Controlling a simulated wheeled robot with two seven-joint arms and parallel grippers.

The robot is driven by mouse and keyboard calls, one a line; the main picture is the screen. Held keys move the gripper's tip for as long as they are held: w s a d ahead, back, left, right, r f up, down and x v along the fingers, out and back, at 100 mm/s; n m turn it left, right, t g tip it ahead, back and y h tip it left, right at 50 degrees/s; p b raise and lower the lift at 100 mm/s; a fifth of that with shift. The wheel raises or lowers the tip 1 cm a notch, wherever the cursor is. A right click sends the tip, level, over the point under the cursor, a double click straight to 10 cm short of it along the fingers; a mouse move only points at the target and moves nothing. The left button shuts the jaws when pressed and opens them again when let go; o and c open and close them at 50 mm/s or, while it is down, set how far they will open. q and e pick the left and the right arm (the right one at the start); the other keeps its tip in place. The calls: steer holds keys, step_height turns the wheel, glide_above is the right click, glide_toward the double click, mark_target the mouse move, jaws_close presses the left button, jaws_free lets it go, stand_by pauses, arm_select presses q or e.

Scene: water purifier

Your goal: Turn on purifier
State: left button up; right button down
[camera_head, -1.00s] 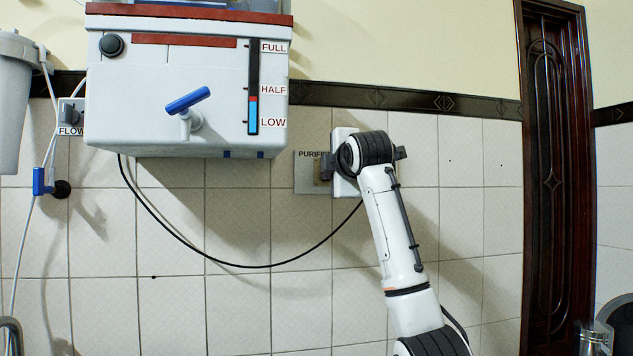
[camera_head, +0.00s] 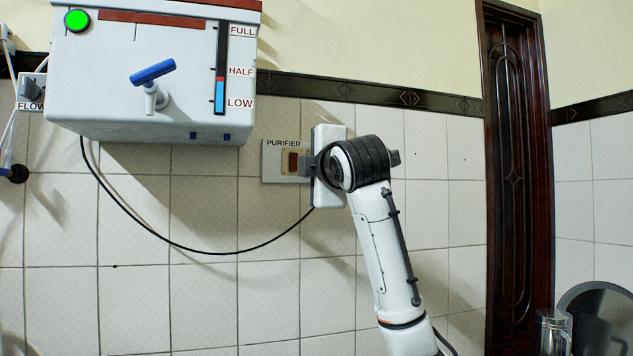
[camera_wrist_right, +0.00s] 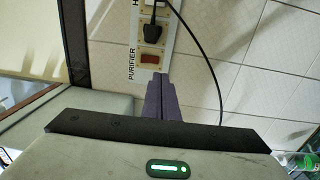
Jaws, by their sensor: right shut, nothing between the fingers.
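The white purifier (camera_head: 180,107) hangs on the wall at upper left, with a blue-handled tap (camera_head: 153,72) and a level gauge. Its round indicator (camera_head: 77,20) glows green. The wall plate labelled PURIFIER (camera_head: 272,171) carries a reddish-brown switch (camera_head: 293,162), which also shows in the right wrist view (camera_wrist_right: 150,58). My right gripper (camera_head: 306,166) is shut and empty, its fingertips (camera_wrist_right: 160,77) right beside the switch. I cannot tell if they touch it. My wrist hides part of the plate's right side. My left gripper is not in view.
A black cable (camera_head: 205,251) runs from the purifier to a black plug (camera_wrist_right: 151,32) on the plate. A FLOW knob (camera_head: 30,88) is at far left. A dark wooden door (camera_head: 516,150) and a glass jug (camera_head: 553,331) are at right.

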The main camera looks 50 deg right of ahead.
steer(key=v, duration=0.3)
steer(key=shift+s+a+f, duration=0.15)
steer(key=shift+s+f, duration=0.1)
steer(key=shift+s, duration=0.15)
